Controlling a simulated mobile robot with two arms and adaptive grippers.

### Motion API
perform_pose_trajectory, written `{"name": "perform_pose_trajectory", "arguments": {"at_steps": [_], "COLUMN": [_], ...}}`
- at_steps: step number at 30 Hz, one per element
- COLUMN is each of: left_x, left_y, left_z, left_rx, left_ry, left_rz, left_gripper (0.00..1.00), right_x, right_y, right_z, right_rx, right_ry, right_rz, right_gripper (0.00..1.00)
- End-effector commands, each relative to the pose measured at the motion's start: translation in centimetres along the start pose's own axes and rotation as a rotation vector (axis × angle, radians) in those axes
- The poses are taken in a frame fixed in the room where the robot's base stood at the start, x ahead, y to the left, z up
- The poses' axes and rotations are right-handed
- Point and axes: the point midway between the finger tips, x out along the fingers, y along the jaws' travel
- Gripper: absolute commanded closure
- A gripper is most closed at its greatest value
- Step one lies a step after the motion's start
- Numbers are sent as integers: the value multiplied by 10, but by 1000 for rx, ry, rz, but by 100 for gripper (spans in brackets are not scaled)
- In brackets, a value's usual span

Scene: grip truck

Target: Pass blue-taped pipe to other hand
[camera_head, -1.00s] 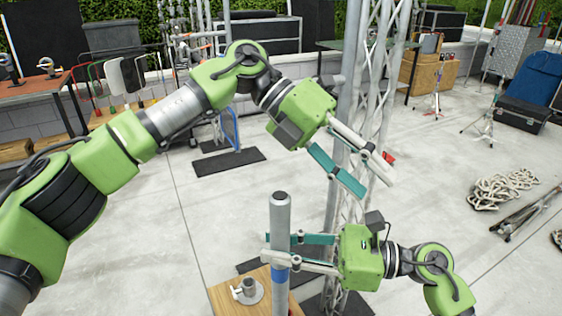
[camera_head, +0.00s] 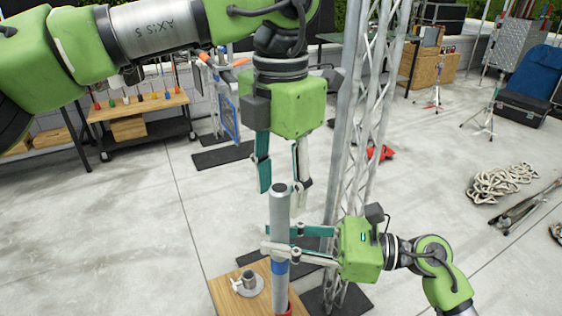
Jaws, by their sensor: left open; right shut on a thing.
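The grey pipe (camera_head: 280,212) stands upright at the lower middle, with a band of blue tape (camera_head: 279,267) below the grip. My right gripper (camera_head: 280,240) comes in from the right and is shut around the pipe above the tape. My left gripper (camera_head: 281,185) points down above the pipe. Its teal-padded fingers are open, one on each side of the pipe's top end, with nothing held between them. The lower end of the pipe runs down past the wooden table, where a bit of red shows beside it.
A wooden table (camera_head: 228,293) holds a round metal flange (camera_head: 247,284) left of the pipe. A lattice truss (camera_head: 365,130) rises close behind the grippers. Black mats lie on the floor.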

Motion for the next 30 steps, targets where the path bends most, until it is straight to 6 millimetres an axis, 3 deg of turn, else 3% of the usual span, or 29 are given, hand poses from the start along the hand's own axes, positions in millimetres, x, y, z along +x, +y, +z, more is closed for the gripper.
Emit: {"name": "perform_pose_trajectory", "arguments": {"at_steps": [3,10,23,28,30], "left_x": [24,55,66,66,65], "left_y": [0,0,0,0,-1], "left_z": [0,0,0,1,1], "left_rx": [1,1,0,0,0], "left_ry": [1,0,-2,-2,-3], "left_rz": [-1,-1,-1,-2,-3], "left_gripper": [57,57,57,96,100], "right_x": [0,0,0,0,0], "right_y": [0,0,0,0,0], "right_z": [1,1,1,1,1], "right_rx": [-1,-1,-1,-1,-1], "right_ry": [-2,-2,-2,-2,-2], "right_rz": [0,0,0,0,-1], "right_gripper": [100,100,100,100,100]}}
